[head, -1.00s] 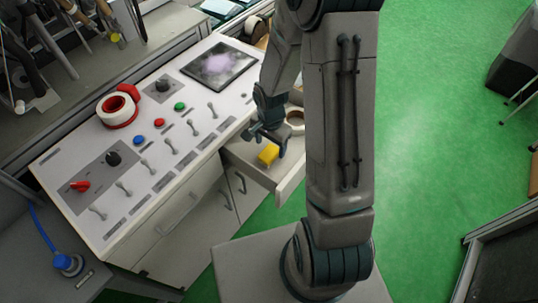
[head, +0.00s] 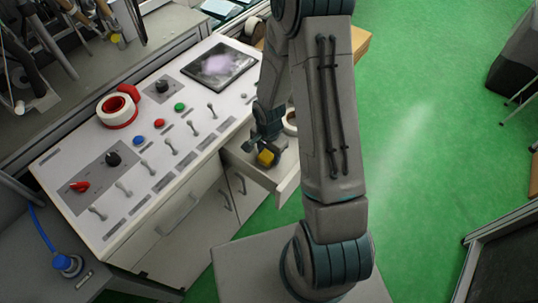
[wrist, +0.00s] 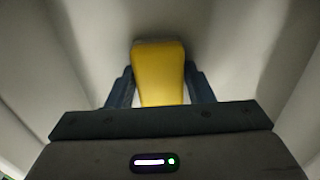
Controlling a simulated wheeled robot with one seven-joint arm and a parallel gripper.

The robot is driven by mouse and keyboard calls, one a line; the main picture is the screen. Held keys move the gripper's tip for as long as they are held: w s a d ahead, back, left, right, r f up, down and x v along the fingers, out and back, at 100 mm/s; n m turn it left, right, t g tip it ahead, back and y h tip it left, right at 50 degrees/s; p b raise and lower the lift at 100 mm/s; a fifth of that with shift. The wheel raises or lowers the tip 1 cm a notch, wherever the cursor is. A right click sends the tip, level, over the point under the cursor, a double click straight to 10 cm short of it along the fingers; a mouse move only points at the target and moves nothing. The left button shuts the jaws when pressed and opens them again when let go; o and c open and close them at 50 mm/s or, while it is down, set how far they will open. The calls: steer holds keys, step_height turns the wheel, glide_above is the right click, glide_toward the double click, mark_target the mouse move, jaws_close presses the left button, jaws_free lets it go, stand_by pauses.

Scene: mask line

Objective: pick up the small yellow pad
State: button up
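The small yellow pad (head: 266,158) lies in the open drawer (head: 288,186) of the white control console. In the wrist view, the pad (wrist: 160,72) stands out between the two dark fingers. My gripper (head: 264,147) is lowered into the drawer and reaches over the pad. In the wrist view, my gripper (wrist: 160,82) has one finger on each side of the pad, with narrow dark gaps beside it, so the fingers look open around it. The gripper palm hides the near end of the pad.
The light drawer walls rise close around my gripper. The console top (head: 130,180) carries switches, knobs, a screen (head: 221,64) and a red-and-white tape roll (head: 118,110). Green floor (head: 430,150) is clear to the right.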

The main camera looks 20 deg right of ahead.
mark_target(269, 153)
steer(key=c, duration=0.5)
steer(key=shift+o, duration=0.2)
steer(key=shift+r, duration=0.15)
step_height(269, 153, up, 10)
steer(key=shift+f+p, duration=0.1)
steer(key=shift+p, duration=0.3)
steer(key=shift+o, duration=0.6)
